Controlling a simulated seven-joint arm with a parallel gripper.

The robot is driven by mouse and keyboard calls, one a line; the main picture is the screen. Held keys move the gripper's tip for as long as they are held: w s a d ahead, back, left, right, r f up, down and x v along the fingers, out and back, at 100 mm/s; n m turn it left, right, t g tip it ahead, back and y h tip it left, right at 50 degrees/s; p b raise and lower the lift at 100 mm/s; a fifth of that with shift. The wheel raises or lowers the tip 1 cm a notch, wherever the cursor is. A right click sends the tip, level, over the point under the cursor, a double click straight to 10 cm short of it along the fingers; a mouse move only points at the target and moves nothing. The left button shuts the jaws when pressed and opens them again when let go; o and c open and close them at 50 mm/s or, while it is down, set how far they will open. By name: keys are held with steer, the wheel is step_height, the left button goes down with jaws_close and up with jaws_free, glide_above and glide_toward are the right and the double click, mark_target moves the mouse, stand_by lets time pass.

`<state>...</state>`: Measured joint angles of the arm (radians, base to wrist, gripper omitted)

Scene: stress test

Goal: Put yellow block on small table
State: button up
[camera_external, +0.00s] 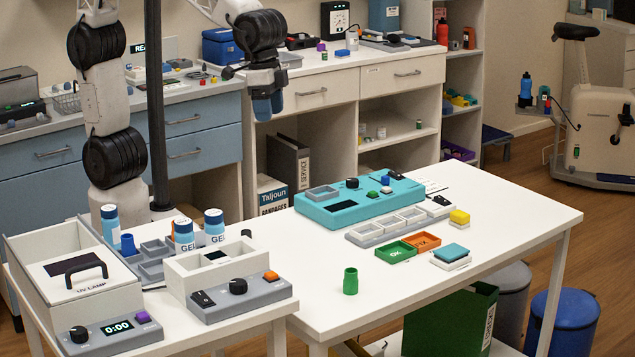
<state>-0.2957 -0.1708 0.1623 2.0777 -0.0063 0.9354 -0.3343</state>
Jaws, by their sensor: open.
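The yellow block (459,216) sits on the right part of the large white table (510,215), near its far right edge. The small table (180,322) is the lower white one at the front left, crowded with devices and bottles. My gripper (266,106) hangs in the air at the upper middle, in front of the back counter, with blue fingertips pointing down. It is open, and no object shows in it. It is far to the left of the yellow block and apart from it.
A UV lamp box (75,280) and a grey control box (240,297) fill much of the small table.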

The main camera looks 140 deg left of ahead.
steer(key=w+a+f+n, duration=0.3)
steer(key=w+a, duration=0.5)
steer(key=a, duration=0.3)
steer(key=n+g, duration=0.2)
steer(key=n, duration=0.6)
glide_above(459, 213)
steer(key=f, duration=2.1)
steer(key=shift+d+f, duration=0.3)
steer(key=shift+f, duration=0.05)
steer(key=shift+s+a+f, duration=0.1)
steer(key=shift+a+f, duration=0.25)
steer(key=shift+a, duration=0.1)
steer(key=shift+f, duration=1.25)
steer(key=shift+f, duration=0.1)
